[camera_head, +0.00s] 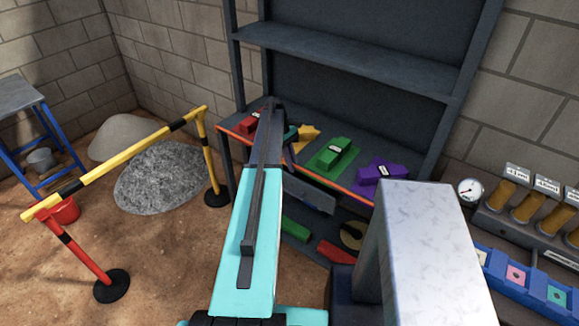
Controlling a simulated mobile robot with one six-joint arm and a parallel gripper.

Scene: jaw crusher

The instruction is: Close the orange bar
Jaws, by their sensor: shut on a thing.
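A thin orange bar (338,185) runs along the front edge of the shelf unit's middle shelf, and its left stretch looks redder. My turquoise arm crosses in front of it and hides part of it. My gripper (289,158) shows only in part, as a dark piece just right of the arm's far end, at the bar. It is shut on the bar there. The fingertips are mostly hidden, so the exact grip on the bar is unclear.
On the shelf (312,133) are red, yellow, green (335,153) and purple (380,174) blocks. A yellow-black barrier (120,160) and gravel pile (160,178) are left. A gauge (469,192) and sample jars stand right. A pale grey block (425,250) fills the near right.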

